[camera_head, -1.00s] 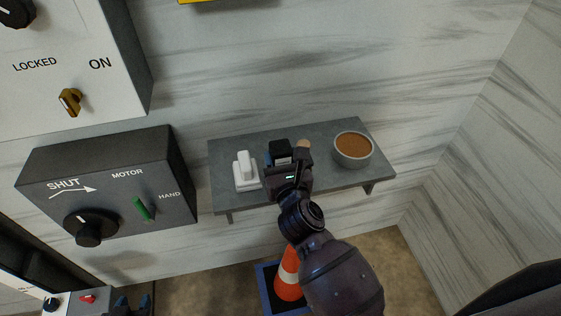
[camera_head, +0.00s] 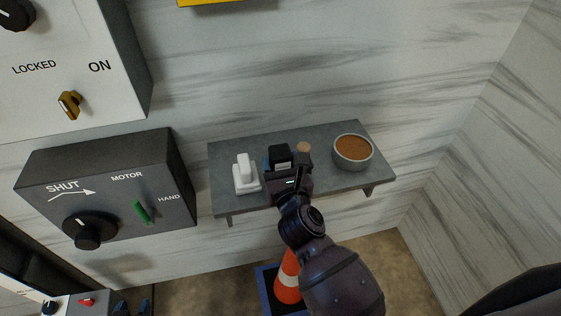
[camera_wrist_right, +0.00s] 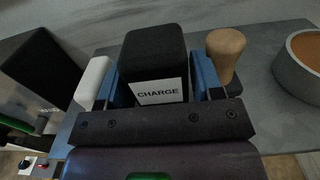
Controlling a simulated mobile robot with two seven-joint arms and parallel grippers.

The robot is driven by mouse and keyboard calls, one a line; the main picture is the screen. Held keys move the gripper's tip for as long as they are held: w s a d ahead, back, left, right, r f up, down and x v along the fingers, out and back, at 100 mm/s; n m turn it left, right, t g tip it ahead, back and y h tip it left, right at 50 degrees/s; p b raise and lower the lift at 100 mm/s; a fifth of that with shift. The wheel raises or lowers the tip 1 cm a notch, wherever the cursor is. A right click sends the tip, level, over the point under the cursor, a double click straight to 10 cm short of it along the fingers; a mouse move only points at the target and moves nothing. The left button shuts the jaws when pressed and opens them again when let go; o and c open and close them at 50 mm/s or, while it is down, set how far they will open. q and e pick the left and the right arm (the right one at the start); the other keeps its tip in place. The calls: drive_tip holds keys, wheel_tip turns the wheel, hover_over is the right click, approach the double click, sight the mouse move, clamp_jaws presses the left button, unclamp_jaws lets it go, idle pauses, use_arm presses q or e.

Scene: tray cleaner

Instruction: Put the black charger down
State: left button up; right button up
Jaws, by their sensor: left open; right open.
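The black charger (camera_head: 280,154) stands upright on the grey shelf (camera_head: 328,181). The right wrist view shows its dark block (camera_wrist_right: 154,50) with a white label reading CHARGE. My right gripper (camera_wrist_right: 159,80) is open, with its blue fingers on either side of the charger. Whether the fingers touch it I cannot tell. In the head view the right gripper (camera_head: 284,169) hides the charger's lower part. My left gripper (camera_head: 133,307) is open and empty at the bottom left edge, mostly cut off.
A white charger-like block (camera_head: 245,176) stands left of the black charger. A wooden-topped peg (camera_wrist_right: 225,52) stands close on the right, and a bowl with brown contents (camera_head: 352,152) sits further right. An orange cone (camera_head: 288,280) is below.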

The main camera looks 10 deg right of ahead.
drive_tip(key=s+b, duration=0.1)
drive_tip(key=s, duration=1)
drive_tip(key=shift+s+d, duration=0.25)
drive_tip(key=shift+s, duration=0.1)
